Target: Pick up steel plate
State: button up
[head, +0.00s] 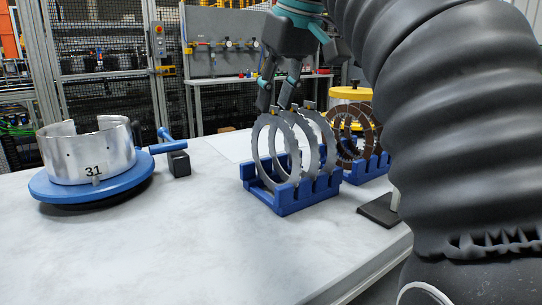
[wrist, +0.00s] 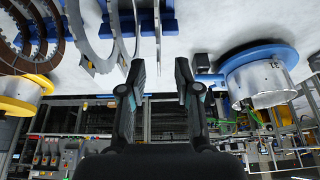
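Several grey steel plates (head: 257,152), ring-shaped with notched rims, stand upright in a blue slotted rack (head: 291,201) on the table. My gripper (head: 274,102) is over the tops of these plates, pointing down. Its two fingers are apart, with the top of the nearest plate about between the tips. In the wrist view my gripper (wrist: 160,70) is open and empty. One steel plate (wrist: 157,28) is seen edge-on there, lined up with the gap between the fingers. Another steel plate (wrist: 114,28) is just left of it. Contact cannot be told.
Brown ring plates (head: 345,160) stand in a second blue rack (head: 372,171) close behind on the right. A yellow-topped fixture (head: 350,94) is beyond them. A metal cylinder (head: 85,155) sits on a blue turntable (head: 62,190) at left. The table's front middle is clear.

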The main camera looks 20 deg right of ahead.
jog(key=shift+x, duration=1.35)
jog(key=shift+d, duration=0.1)
grip_shut()
jog(key=shift+r, duration=0.15)
